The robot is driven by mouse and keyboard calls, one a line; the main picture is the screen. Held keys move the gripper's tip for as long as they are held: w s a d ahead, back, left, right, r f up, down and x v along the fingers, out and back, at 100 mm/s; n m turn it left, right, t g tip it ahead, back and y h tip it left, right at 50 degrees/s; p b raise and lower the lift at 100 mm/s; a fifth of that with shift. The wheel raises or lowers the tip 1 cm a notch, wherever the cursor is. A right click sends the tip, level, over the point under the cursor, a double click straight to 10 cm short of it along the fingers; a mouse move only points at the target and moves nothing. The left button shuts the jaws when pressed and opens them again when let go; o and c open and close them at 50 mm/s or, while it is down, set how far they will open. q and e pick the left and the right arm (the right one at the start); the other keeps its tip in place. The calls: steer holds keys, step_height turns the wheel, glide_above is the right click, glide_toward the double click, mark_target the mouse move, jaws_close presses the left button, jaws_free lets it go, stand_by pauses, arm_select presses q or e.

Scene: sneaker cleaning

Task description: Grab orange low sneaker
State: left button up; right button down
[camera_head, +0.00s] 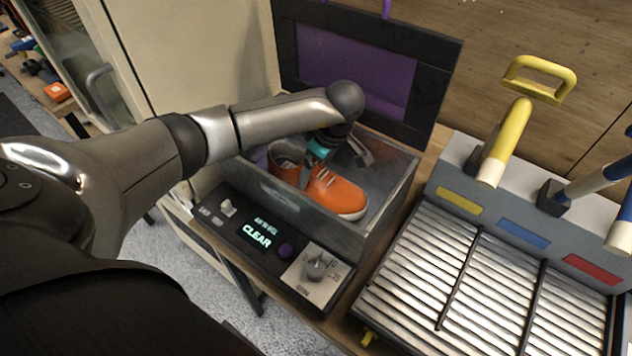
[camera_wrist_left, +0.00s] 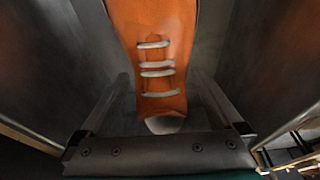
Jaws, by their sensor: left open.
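The orange low sneaker (camera_head: 336,192) lies in an open grey metal box (camera_head: 284,205), toe toward the lower right. It has pale laces and a pale sole. My left gripper (camera_head: 335,165) reaches down into the box over the sneaker and is open. In the left wrist view the sneaker (camera_wrist_left: 155,60) lies between the two spread fingers of my left gripper (camera_wrist_left: 165,90), with its laces facing the camera. I cannot tell whether the fingers touch it. My right gripper is not in view.
The box's lid (camera_head: 355,70) with a purple panel stands open behind. A control panel reading "CLEAR" (camera_head: 258,232) is on its front. To the right is a ribbed metal rack (camera_head: 480,290) with yellow and blue handles. A beige cabinet (camera_head: 205,50) stands left.

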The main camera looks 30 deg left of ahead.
arm_select(q)
steer(key=shift+c, duration=0.4)
steer(key=shift+r, duration=0.1)
jaws_close()
